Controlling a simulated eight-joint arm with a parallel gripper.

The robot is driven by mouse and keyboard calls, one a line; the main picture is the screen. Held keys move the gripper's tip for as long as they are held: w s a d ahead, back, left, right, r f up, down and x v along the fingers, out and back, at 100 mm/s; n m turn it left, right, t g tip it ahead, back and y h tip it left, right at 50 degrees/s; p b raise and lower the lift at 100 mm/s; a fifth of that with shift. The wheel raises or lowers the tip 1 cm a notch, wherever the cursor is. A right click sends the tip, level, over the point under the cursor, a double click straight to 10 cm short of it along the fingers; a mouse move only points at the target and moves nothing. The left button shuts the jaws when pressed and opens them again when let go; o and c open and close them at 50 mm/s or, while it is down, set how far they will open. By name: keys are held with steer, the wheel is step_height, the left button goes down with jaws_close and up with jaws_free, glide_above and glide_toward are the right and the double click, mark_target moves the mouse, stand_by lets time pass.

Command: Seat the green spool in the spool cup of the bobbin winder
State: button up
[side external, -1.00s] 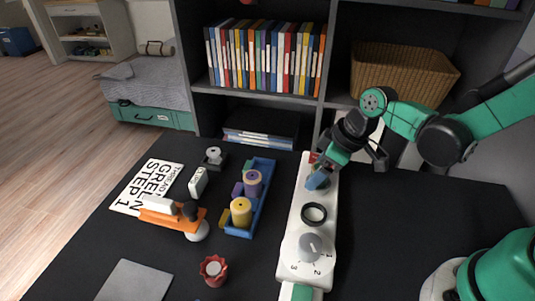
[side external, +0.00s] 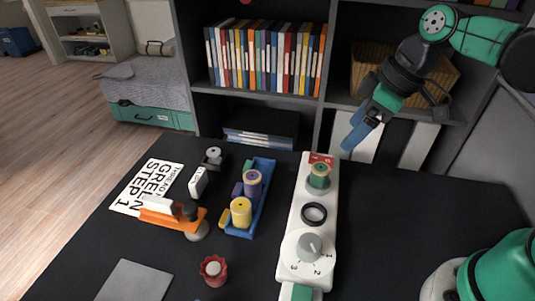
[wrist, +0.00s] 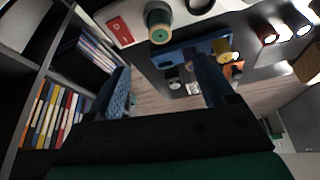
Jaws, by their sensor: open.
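The green spool (side external: 319,175) stands upright at the far end of the white bobbin winder (side external: 297,217), beside its red label. It appears seated in the cup there, whose rim I cannot make out clearly. The wrist view also shows the green spool (wrist: 158,24) on the white body of the winder (wrist: 116,32). My gripper (side external: 348,148) is raised above and to the right of the spool, apart from it. In the wrist view my gripper (wrist: 165,85) has its two blue fingers spread wide with nothing between them.
A blue tray (side external: 264,187) left of the winder holds a purple spool (side external: 252,183) and a yellow spool (side external: 241,211). An orange device (side external: 172,218), a white card (side external: 147,187) and a red knob-like piece (side external: 213,269) lie further left. Shelves with books (side external: 265,58) stand behind.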

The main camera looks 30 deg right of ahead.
steer(key=m+t, duration=0.1)
steer(key=m, duration=0.1)
steer(key=d+f+m+t+h, duration=0.1)
steer(key=m, duration=0.1)
steer(key=s+m+t+h, duration=0.1)
steer(key=m, duration=0.1)
steer(key=shift+d+f+m+t, duration=0.25)
steer(key=shift+d+m+t, duration=0.05)
steer(key=shift+d+m, duration=0.1)
